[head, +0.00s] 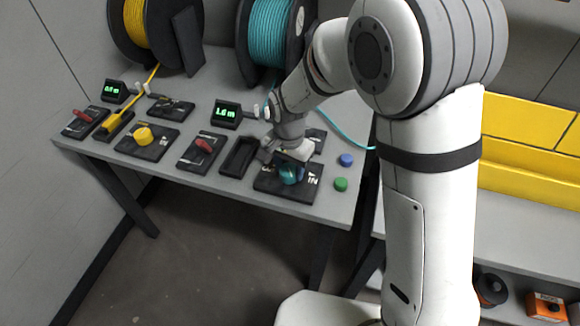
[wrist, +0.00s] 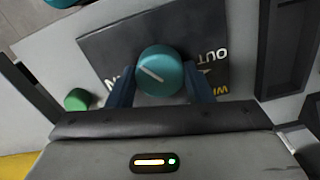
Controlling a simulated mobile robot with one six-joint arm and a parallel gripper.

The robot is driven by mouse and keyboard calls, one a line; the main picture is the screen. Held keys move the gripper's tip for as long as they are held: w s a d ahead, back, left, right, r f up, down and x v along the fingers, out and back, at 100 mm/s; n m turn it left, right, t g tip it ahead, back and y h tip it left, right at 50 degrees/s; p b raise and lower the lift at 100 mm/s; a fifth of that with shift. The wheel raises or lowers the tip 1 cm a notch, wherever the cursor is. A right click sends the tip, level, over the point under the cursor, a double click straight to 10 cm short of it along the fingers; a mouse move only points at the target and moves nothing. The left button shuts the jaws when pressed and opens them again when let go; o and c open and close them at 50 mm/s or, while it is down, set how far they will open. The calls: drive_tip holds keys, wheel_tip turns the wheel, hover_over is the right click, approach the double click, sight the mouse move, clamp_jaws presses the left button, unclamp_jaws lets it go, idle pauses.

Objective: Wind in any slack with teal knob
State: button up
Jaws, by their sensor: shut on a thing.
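The teal knob (wrist: 160,72) is round with a white pointer line and sits on a dark plate (wrist: 100,46) with white lettering that includes "OUT". My gripper (wrist: 160,92) has one finger on each side of the knob and is shut on it. In the head view my gripper (head: 291,168) reaches down onto the teal knob (head: 290,176), which it partly hides. The teal cable spool (head: 266,35) stands at the back of the table. The display (head: 227,113) in front of it reads 1.6 m. Teal cable (head: 342,127) runs off to the right behind my arm.
A yellow spool (head: 140,30), a yellow knob (head: 144,134) and a display (head: 115,91) stand on the left. Red levers (head: 204,145) (head: 84,115) sit on dark plates. Green (head: 341,184) and blue (head: 346,160) buttons lie right of the teal knob. An empty dark tray (head: 228,168) is left of it.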

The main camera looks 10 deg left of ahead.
sight(289, 170)
drive_tip(key=o, duration=1)
wheel_tip(289, 170, up, 8)
drive_tip(key=shift+f, duration=0.1)
drive_tip(key=s+d+r+n+t+p, duration=0.15)
drive_tip(key=d+r, duration=0.25)
drive_tip(key=d, duration=0.4)
drive_tip(key=s+d+r+p, duration=0.1)
drive_tip(key=s+d+r, duration=0.1)
drive_tip(key=d+r, duration=0.5)
drive_tip(key=shift+n+t, duration=0.55)
drive_tip(key=shift+n, duration=0.4)
drive_tip(key=s+d, duration=0.3)
drive_tip(key=d, duration=0.1)
drive_tip(key=s+d, duration=0.3)
drive_tip(key=d, duration=0.1)
drive_tip(key=s+d, duration=0.4)
drive_tip(key=shift+d+r+p, duration=0.1)
drive_tip(key=shift+p, duration=0.25)
